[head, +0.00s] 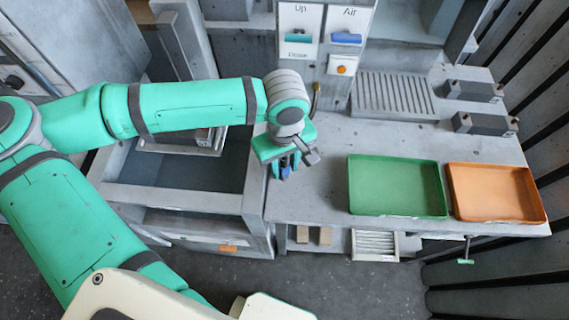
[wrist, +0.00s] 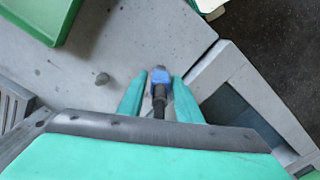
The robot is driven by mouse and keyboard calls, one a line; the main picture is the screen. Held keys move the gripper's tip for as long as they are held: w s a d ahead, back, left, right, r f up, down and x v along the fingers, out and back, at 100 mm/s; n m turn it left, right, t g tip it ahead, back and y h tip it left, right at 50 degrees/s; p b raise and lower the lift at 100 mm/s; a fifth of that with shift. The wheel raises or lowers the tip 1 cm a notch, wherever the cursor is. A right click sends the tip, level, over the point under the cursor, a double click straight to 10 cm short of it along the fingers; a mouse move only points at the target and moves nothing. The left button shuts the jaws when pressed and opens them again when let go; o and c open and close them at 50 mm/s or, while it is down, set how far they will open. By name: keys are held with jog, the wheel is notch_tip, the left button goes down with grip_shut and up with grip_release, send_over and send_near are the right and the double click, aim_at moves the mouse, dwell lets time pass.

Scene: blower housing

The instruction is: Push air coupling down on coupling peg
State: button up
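The air coupling (wrist: 160,79) is a small blue piece on a black hose, seen in the wrist view between my two teal fingers. My gripper (wrist: 160,80) is closed around it, one finger on each side. In the head view my gripper (head: 285,170) points down over the left end of the worktable, with a bit of blue between the fingers. I cannot make the peg out in the head view.
A green tray (head: 354,185) and an orange tray (head: 456,192) lie right of my gripper on the worktable (head: 318,200). Up and Air switch panels (head: 345,22) stand behind. An open grey basin (head: 252,180) is at the left. Two dark blocks (head: 480,123) sit at the back right.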

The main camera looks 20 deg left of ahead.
jog(key=shift+o, duration=0.6)
jog(key=shift+r, duration=0.25)
notch_tip(320, 180, up, 10)
jog(key=shift+r, duration=0.2)
dwell(0.3)
